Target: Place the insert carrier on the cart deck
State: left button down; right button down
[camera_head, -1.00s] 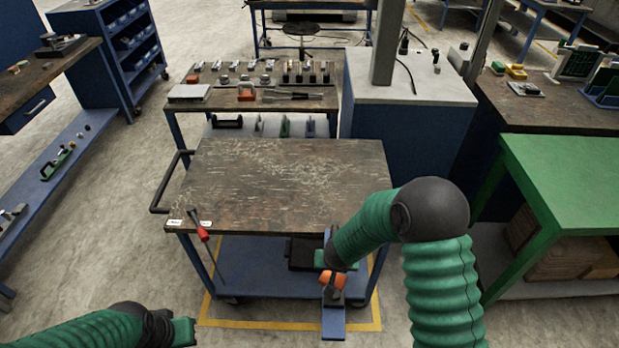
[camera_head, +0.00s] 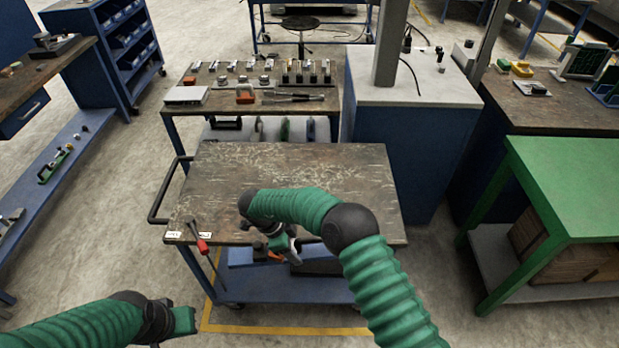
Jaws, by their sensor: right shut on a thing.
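The cart deck (camera_head: 330,170) is a worn dark wooden top in the middle of the head view. The insert carrier looks like a blue plate (camera_head: 240,257) with an orange part, seen just below the deck's front edge. My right gripper (camera_head: 277,252) is shut on it, in front of that edge. My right wrist and forearm hide part of the deck and carrier, so I cannot tell whether the carrier touches the cart. My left gripper (camera_head: 184,321) is low at the bottom left, away from the cart; its jaw opening is unclear.
A red-handled tool (camera_head: 202,244) hangs at the deck's front left corner, beside small white labels. The cart handle (camera_head: 160,195) sticks out left. A tool bench (camera_head: 215,105) stands behind, and a green table (camera_head: 575,175) is at right. Most of the deck is bare.

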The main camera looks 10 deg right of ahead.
aim_at(303, 184)
jog(key=i, duration=1.25)
